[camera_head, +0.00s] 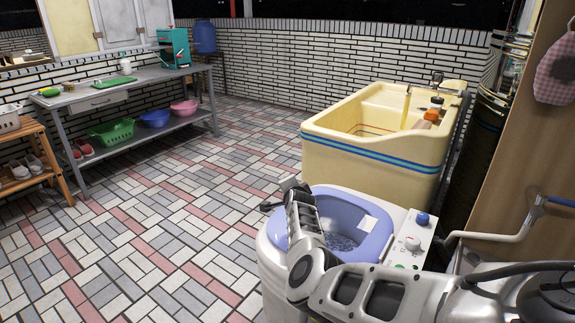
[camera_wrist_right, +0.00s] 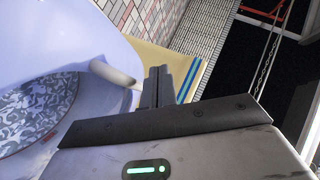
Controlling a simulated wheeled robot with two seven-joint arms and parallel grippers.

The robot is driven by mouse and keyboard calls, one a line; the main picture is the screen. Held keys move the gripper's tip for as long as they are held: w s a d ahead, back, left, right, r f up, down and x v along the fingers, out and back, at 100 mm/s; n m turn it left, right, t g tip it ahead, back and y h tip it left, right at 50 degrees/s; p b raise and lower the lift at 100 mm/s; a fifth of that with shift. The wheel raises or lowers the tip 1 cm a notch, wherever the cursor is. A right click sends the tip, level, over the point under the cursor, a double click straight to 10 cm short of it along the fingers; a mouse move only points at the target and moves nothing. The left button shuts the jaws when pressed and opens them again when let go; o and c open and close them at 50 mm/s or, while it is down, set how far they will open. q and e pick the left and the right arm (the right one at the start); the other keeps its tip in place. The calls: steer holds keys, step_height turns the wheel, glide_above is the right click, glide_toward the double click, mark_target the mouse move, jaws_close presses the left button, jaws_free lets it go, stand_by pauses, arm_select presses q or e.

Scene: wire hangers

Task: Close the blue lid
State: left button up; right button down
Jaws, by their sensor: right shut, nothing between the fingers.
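A white washing machine (camera_head: 276,262) stands at the lower middle of the head view, its round top open onto a patterned inside. The blue lid (camera_head: 342,208) looks raised at the back and right of the opening, with a white label (camera_head: 368,223) on it. A smooth lavender-blue surface, seemingly the lid (camera_wrist_right: 35,35), fills the upper left of the wrist view. My right gripper (camera_head: 270,206) is at the far left edge of the machine top, its arm crossing the opening. In the wrist view its fingers (camera_wrist_right: 157,85) are shut and empty. My left gripper is out of view.
A control panel (camera_head: 411,243) with a blue knob lies right of the opening. A cream bathtub (camera_head: 372,152) stands behind the machine. A grey metal table (camera_head: 120,90) with basins below is at the back left. The tiled floor (camera_head: 150,225) between is clear.

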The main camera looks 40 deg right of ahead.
step_height(320, 180, up, 3)
steer(key=shift+w+r+p, duration=0.1)
steer(key=shift+w+p, duration=0.05)
steer(key=shift+p, duration=0.65)
steer(key=s+a+r+p, duration=0.1)
steer(key=a+r, duration=0.5)
steer(key=a, duration=0.1)
steer(key=shift+r, duration=0.1)
